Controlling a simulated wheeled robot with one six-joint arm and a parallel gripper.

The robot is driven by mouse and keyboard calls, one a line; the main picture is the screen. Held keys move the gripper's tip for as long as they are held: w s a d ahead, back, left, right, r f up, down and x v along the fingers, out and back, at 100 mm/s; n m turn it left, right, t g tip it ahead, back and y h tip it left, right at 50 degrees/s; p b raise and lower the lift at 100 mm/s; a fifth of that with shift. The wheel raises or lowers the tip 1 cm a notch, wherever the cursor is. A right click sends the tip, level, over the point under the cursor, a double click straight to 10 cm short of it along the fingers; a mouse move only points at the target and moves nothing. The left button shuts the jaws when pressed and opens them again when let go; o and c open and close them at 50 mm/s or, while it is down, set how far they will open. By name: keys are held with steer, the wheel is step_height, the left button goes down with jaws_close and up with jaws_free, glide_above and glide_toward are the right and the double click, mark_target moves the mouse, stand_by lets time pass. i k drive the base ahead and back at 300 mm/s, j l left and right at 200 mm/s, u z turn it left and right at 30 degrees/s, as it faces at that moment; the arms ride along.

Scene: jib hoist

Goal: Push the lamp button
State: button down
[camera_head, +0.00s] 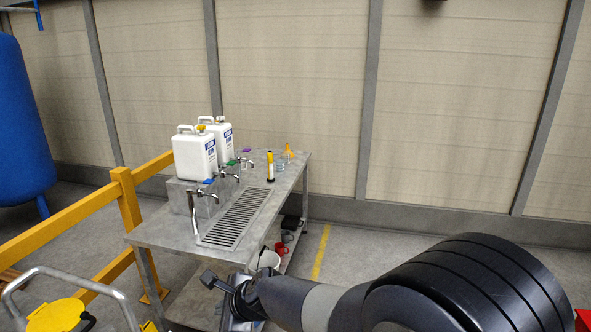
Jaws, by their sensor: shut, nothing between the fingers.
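No lamp button can be made out in this view. A small upright yellow and black object (270,166) stands on the metal table, too small to identify. My gripper (208,279) is at the lower middle, low beside the table's front right corner and apart from that object. It is shut, and nothing shows between its fingers. My arm comes in from the lower right and hides part of the floor.
The metal table (165,230) carries two white canisters (195,155), several taps and a drain grate (237,217). Red cups (281,248) sit on its lower shelf. A yellow railing (65,222) and a blue tank (22,125) are at left.

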mark_target(270, 154)
steer(key=i+l+z, duration=0.1)
steer(key=i, duration=3.35)
steer(key=i+l+u, duration=0.15)
steer(key=i, duration=0.35)
steer(key=i+l+u, duration=0.15)
steer(key=i, duration=0.35)
